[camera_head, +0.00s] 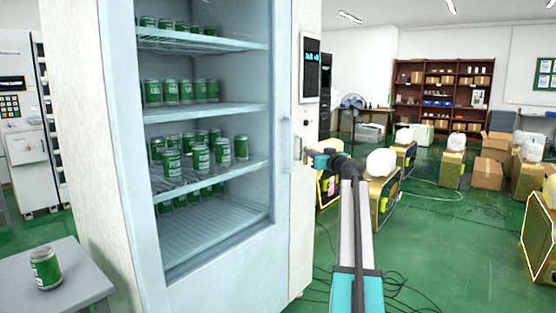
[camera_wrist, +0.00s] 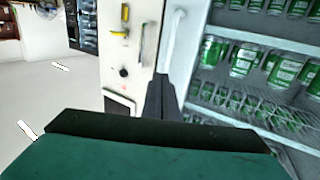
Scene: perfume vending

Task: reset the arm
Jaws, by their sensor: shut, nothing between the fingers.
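My gripper (camera_head: 304,154) is beside the right edge of the vending machine (camera_head: 222,266) in the head view, near the upright door handle (camera_head: 286,134). My arm reaches up to it from the bottom of the picture. In the wrist view the fingers of my gripper (camera_wrist: 160,97) are together and hold nothing. The pale handle (camera_wrist: 172,38) shows just beyond the fingertips. I cannot tell whether the fingers touch the machine.
Green cans (camera_head: 171,162) stand on several shelves inside the machine. One green can (camera_head: 45,268) stands upright on a grey table (camera_head: 88,291) at the left. Cardboard boxes (camera_head: 487,174) and yellow-sided units stand at the right. Cables lie on the green floor.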

